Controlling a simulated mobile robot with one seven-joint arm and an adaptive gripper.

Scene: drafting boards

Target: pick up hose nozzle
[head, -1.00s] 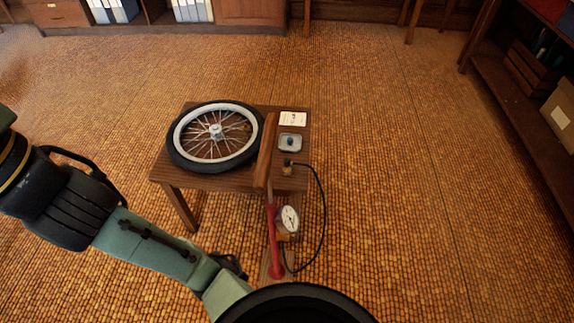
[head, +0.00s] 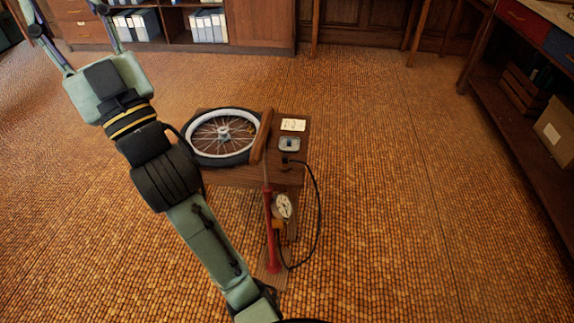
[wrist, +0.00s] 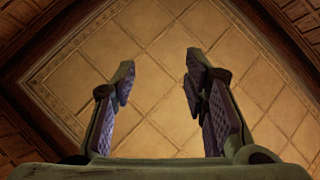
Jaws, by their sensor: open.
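The hose nozzle (head: 285,162) seems to be the small end piece of the black hose (head: 317,200), lying at the right front of a small wooden table (head: 225,178); its details are too small to tell. The hose loops down to a red floor pump (head: 268,217) with a round gauge (head: 283,206), standing before the table. My gripper shows at the top left of the head view, partly cut off, well away from the nozzle. In the wrist view my gripper (wrist: 160,78) is open and empty, facing what looks like a panelled ceiling (wrist: 155,45).
A white card (head: 293,125) and a small grey dish (head: 289,144) lie behind the nozzle. Floor right of the table is clear.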

